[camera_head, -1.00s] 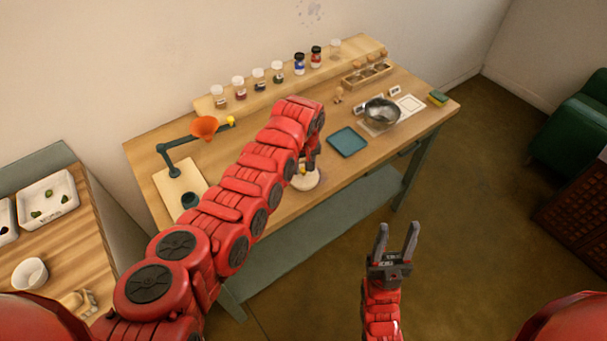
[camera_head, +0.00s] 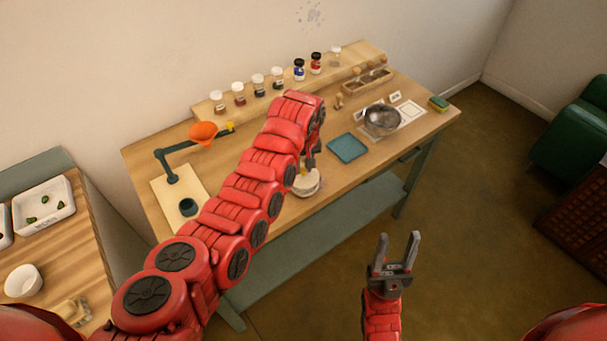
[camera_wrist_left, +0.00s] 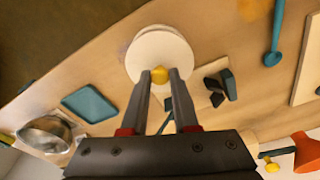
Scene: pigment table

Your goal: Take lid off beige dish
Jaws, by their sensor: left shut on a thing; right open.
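The round beige dish (camera_head: 304,191) stands near the front edge of the table, under my left gripper (camera_head: 307,166). Its pale lid (camera_wrist_left: 160,50) has a yellow knob (camera_wrist_left: 160,75). In the left wrist view my left gripper's fingers (camera_wrist_left: 161,78) are shut on the knob. A second rim shows slightly offset behind the lid; I cannot tell how far apart lid and dish are. My arm partly hides the dish in the head view. My right gripper (camera_head: 397,240) is open and empty, in front of the table over the floor.
A teal tray (camera_head: 347,148) lies right of the dish, with a metal bowl (camera_head: 381,118) beyond it. Pigment jars (camera_head: 259,85) line the back shelf. Bare table lies between dish and tray.

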